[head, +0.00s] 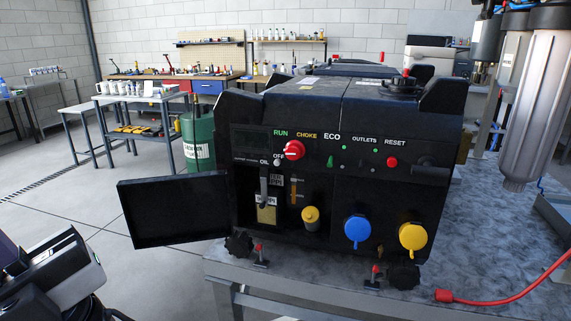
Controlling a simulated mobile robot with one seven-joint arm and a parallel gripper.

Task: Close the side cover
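The side cover (173,212) is a flat black rectangular panel. It stands swung open to the left of the black generator (345,190), joined near the left edge of the opening. The open bay (250,205) shows a yellow label, a lever, an orange strip and a yellow-capped filler (310,216). A black and light grey part of my own arm shows at the lower left, in front of and below the cover and apart from it. No gripper fingertips can be made out.
The generator stands on a grey workbench (300,282). Small red-tipped clamps (260,254) sit at its front edge. A red cable (500,296) lies at the right. A green drum (197,140) stands behind the cover. The floor left of the cover is clear.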

